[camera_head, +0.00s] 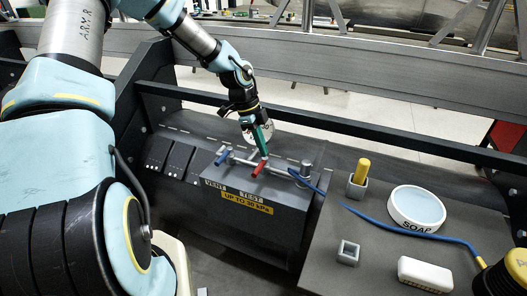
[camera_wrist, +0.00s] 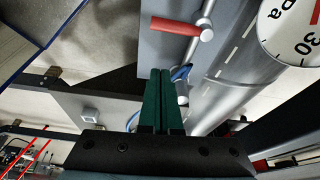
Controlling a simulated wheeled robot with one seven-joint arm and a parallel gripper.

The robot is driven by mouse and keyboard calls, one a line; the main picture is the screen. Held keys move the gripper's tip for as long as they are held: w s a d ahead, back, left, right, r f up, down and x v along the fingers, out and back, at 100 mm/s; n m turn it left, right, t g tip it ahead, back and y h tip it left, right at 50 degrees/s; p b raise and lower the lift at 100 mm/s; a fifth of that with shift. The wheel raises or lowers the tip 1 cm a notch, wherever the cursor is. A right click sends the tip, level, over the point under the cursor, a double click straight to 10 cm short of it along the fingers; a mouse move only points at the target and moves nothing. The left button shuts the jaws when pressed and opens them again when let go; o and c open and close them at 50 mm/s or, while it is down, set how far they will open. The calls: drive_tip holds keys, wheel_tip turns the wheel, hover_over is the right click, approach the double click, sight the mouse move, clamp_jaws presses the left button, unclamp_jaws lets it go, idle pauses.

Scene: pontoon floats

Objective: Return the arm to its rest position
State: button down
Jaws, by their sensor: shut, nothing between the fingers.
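My gripper (camera_head: 263,141) is at the end of my arm, which reaches from the left side of the head view out over the grey valve box. Its green fingers are together, with nothing visible between them. In the head view the fingertips are close above the red valve handle (camera_head: 258,168); I cannot tell whether they touch it. In the wrist view the closed fingers (camera_wrist: 163,75) point toward the pipework, and the red handle (camera_wrist: 175,27) lies ahead of them, apart in the picture. A round pressure gauge (camera_wrist: 294,35) is at the upper right, partly cut off.
The grey box (camera_head: 262,225) carries a blue handle (camera_head: 222,157) and labels. A blue hose (camera_head: 375,225) runs right across the bench. A soap dish (camera_head: 417,207), a white block (camera_head: 425,274), a yellow peg (camera_head: 361,171) and a small grey socket (camera_head: 348,252) stand there. A dark rail (camera_head: 340,125) passes behind.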

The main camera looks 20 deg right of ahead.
drive_tip(key=s+a+r+n+t+y, duration=0.1)
drive_tip(key=s+a+r+n, duration=0.2)
drive_tip(key=a+n, duration=0.5)
drive_tip(key=s+a+r+n+t, duration=0.1)
drive_tip(key=s+a+r+n, duration=0.2)
drive_tip(key=a+r+n, duration=0.2)
drive_tip(key=s+a+r+n+t+y, duration=0.1)
drive_tip(key=s+a+r+n, duration=0.2)
drive_tip(key=a+n, duration=0.8)
drive_tip(key=a+r, duration=0.2)
drive_tip(key=a, duration=0.2)
drive_tip(key=shift+a+t+y, duration=0.2)
drive_tip(key=shift+t+y, duration=0.1)
drive_tip(key=shift+t, duration=0.1)
